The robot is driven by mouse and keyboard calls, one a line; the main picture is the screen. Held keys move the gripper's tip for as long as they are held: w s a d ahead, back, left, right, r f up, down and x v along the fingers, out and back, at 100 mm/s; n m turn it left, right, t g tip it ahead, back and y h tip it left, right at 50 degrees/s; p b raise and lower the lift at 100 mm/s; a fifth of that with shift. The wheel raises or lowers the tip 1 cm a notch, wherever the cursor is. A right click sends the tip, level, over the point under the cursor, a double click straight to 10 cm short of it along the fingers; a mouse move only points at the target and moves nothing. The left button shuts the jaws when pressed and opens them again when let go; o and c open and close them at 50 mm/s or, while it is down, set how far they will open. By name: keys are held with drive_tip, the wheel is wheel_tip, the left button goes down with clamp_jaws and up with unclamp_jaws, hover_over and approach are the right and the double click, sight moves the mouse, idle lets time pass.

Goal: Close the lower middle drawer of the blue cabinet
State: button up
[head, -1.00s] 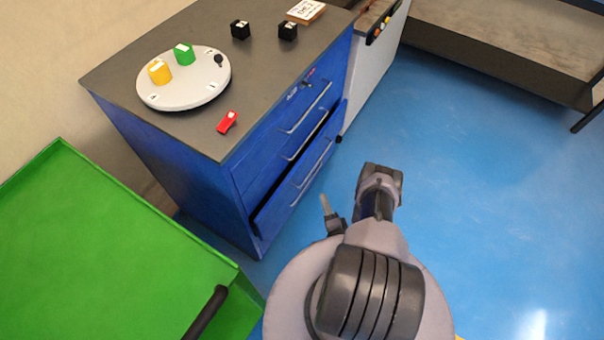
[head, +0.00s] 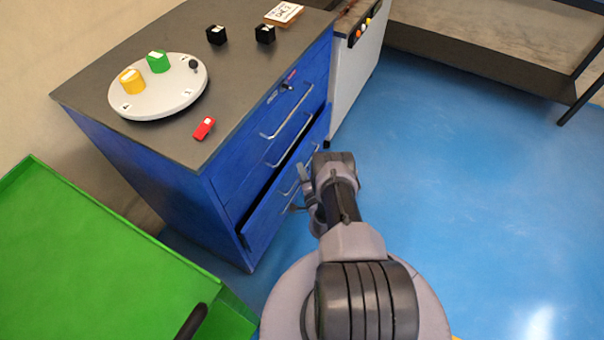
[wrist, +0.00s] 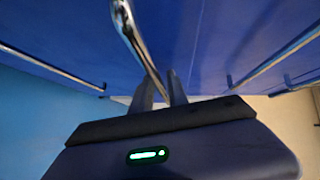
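The blue cabinet (head: 150,179) stands left of centre in the head view, its drawer fronts facing right. A low drawer (head: 262,222) stands slightly out, with a dark gap along its top edge. My gripper (head: 302,182) is beside this drawer's front, near its handle, partly hidden by my wrist. In the wrist view my gripper's two fingers (wrist: 159,84) show a narrow gap. A metal handle bar (wrist: 139,42) runs down to this gap, close to the fingers; contact is unclear. The blue drawer front (wrist: 215,45) fills the space beyond.
A green surface (head: 85,265) lies at the lower left. On the cabinet top are a round white plate (head: 160,98) with coloured pieces, a red piece (head: 204,128) and black blocks (head: 216,35). A grey bench (head: 480,50) stands at the back. Blue floor (head: 450,180) is clear at right.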

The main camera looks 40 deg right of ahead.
drive_tip(key=shift+c, duration=0.2)
clamp_jaws()
idle(0.6)
drive_tip(key=shift+a, duration=0.1)
idle(0.5)
